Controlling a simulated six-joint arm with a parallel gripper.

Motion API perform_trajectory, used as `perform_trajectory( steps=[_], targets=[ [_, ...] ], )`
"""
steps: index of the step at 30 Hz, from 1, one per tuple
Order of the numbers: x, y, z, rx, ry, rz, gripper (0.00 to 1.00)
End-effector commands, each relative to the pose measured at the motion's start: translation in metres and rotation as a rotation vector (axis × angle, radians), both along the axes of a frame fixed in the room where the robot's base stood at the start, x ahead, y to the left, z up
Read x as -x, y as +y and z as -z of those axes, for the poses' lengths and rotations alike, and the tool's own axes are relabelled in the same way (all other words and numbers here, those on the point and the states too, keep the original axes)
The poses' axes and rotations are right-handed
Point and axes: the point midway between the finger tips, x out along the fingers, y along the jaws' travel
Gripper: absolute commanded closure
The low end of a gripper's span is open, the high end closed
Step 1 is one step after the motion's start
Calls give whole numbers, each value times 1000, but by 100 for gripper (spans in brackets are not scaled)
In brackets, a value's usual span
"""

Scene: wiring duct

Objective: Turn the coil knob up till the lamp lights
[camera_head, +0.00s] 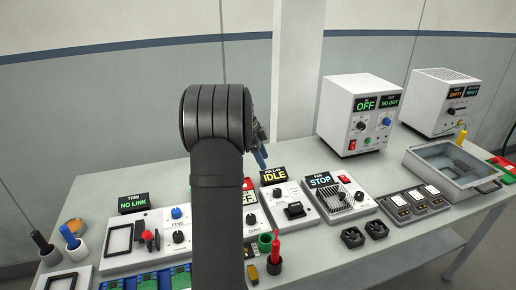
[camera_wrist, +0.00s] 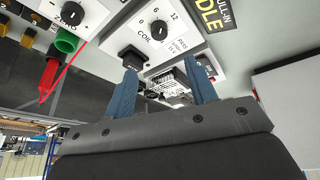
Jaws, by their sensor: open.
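The black coil knob (camera_wrist: 159,28) sits on a white panel marked COIL in the wrist view, with a scale showing 0, 6 and 12. It also shows small in the head view (camera_head: 277,193). The PULL-IN display (camera_head: 273,175) above it reads IDLE in yellow; part of it shows in the wrist view (camera_wrist: 213,12). I cannot make out a separate lit lamp. My gripper (camera_wrist: 160,66) is open, its two blue fingers apart and nothing between them. The knob lies beyond the fingertips, not touched. In the head view my arm hides most of the gripper.
A black block (camera_head: 294,210) sits below the knob on the same panel. The FAN unit (camera_head: 342,199) reads STOP at right. The TRIM panel (camera_head: 140,228) is at left. A red probe in a cup (camera_head: 275,255) stands in front. A power supply (camera_head: 357,115) stands behind.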

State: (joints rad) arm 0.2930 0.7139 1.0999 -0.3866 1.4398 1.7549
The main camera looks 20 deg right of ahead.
Motion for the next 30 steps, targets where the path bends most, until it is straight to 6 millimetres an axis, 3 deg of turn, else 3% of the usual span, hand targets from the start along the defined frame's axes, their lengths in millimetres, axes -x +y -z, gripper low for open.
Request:
perform_trajectory(
  steps=[3, 9, 30],
  targets=[
    [-5, 7, -19, 1, -3, -1, 48],
    [-7, 12, -34, 0, 0, 0, 48],
    [-7, 12, -35, 0, 1, 0, 48]
  ],
)
